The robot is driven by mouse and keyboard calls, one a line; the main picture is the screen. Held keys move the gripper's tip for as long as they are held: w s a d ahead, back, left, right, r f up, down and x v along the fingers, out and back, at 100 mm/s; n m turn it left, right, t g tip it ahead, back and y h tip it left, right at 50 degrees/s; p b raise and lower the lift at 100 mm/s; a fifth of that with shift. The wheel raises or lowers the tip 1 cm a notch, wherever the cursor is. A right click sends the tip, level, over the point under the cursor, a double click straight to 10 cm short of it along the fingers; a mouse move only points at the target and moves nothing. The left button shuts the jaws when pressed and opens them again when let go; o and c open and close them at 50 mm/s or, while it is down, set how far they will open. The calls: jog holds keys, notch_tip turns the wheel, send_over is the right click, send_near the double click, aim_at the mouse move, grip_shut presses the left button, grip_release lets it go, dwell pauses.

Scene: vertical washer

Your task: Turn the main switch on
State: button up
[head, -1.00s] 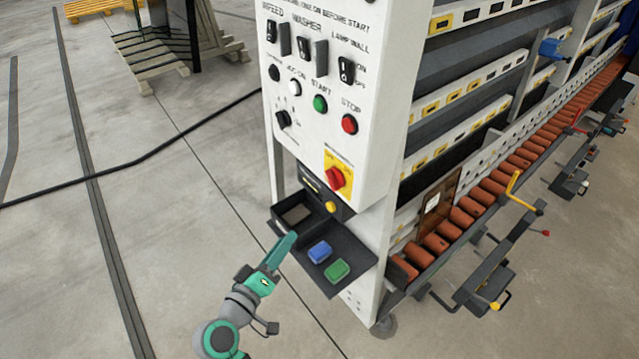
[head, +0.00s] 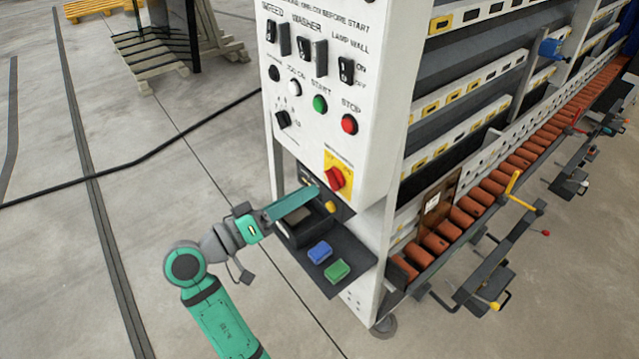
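The main switch is a red rotary knob (head: 334,179) on a yellow plate, low on the right of the white control panel (head: 385,130). Its exact setting is hard to read from here. My gripper (head: 314,190) is raised in front of the lower part of the panel, just left of and slightly below the red knob. It appears apart from the knob, though the depth gap is hard to judge. Its fingers are seen from the side as one teal shape, so I cannot tell whether they are open or shut.
Above the knob are black switches (head: 306,55), a green start button (head: 320,103) and a red stop button (head: 349,124). Below is a dark shelf (head: 350,252) with a black tray, a blue sponge (head: 319,252) and a green sponge (head: 337,271).

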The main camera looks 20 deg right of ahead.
aim_at(328, 180)
jog(key=shift+x, duration=2.65)
jog(key=shift+c, duration=0.3)
grip_shut()
